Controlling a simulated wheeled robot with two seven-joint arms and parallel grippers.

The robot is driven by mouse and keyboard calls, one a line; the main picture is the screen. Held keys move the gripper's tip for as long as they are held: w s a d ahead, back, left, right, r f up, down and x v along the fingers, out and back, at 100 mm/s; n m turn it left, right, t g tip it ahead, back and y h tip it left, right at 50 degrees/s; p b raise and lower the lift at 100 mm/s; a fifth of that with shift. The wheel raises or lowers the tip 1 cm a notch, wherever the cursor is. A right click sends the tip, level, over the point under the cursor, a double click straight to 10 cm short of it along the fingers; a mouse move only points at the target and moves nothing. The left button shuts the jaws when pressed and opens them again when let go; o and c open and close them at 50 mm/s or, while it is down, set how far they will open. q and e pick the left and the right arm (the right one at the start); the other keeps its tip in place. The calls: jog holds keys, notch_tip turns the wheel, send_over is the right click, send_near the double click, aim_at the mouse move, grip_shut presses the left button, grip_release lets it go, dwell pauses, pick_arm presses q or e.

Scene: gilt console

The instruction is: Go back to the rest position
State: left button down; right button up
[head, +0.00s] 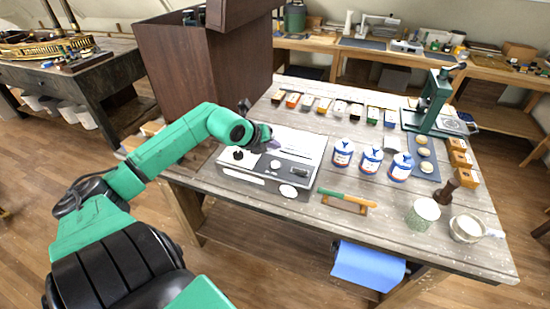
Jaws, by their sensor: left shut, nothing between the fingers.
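My left gripper (272,144) is shut and empty. In the head view it is over the back part of a grey and white box-shaped device (262,182) with knobs, at the left of the wooden table (240,205). My green left arm comes in from the lower left and reaches over the table's left edge. I cannot tell whether the fingertips touch the device. My right gripper is not in view.
Three white and blue tins (371,160) stand mid-table, with a row of small boxes (340,108) behind. A green press (432,100) stands back right. A dark brown cabinet (190,75) rises behind my arm.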

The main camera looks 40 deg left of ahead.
pick_arm(q)
jog(key=shift+r, duration=0.85)
